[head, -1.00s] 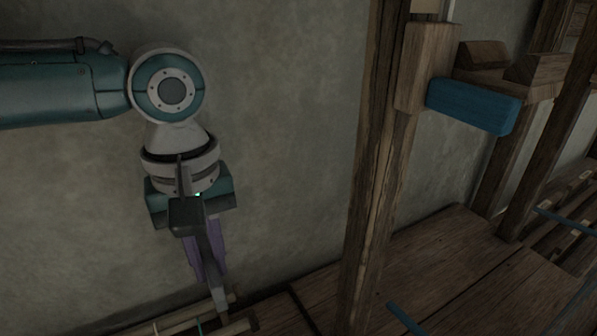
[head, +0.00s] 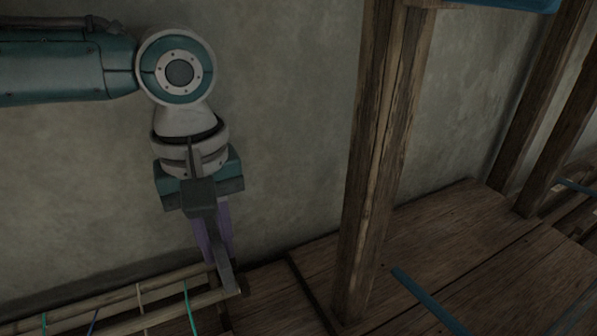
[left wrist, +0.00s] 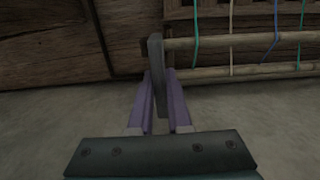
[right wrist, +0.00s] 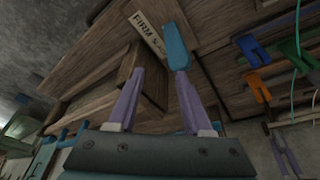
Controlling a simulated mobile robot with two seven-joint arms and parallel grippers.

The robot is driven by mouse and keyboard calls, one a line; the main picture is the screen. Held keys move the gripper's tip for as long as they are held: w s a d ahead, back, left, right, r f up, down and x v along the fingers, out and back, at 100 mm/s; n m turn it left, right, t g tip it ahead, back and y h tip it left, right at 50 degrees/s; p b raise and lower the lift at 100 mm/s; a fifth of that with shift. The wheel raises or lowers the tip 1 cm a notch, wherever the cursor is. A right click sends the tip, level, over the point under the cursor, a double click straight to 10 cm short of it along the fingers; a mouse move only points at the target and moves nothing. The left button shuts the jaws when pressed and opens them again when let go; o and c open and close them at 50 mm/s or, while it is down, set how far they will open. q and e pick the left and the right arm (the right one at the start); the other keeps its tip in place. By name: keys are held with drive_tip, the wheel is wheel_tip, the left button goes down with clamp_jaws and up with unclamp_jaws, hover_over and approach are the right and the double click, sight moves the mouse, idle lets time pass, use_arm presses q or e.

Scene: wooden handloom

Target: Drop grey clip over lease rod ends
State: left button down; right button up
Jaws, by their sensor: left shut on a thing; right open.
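My left gripper (head: 217,262) points down at the right ends of the lease rods (head: 125,295), with its purple fingers shut on the grey clip (head: 224,262). In the left wrist view the clip (left wrist: 156,70) stands upright between the fingers. It is right beside the left ends of the two pale lease rods (left wrist: 240,72). I cannot tell whether the clip touches the rods or sits around them. My right gripper (right wrist: 160,75) shows only in its own wrist view. Its purple fingers are apart, and a blue bar (right wrist: 178,45) shows beyond the right fingertip.
Green, blue and tan cords (head: 190,305) cross the rods. A wooden post (head: 370,170) rises right of my left gripper, with a plank surface (head: 450,250) beyond it. The wall is close behind. Orange, blue and green clip-like pieces (right wrist: 258,87) show in the right wrist view.

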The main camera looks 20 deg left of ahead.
use_arm(q)
drive_tip(key=shift+f, duration=0.1)
drive_tip(key=shift+f+b, duration=0.45)
drive_tip(key=shift+f, duration=1.2)
drive_tip(key=c, duration=0.8)
unclamp_jaws()
drive_tip(key=shift+r, duration=0.1)
wheel_tip(320, 180, up, 8)
drive_tip(key=shift+r+p, duration=0.2)
drive_tip(key=shift+p, duration=0.9)
drive_tip(key=shift+r, duration=0.7)
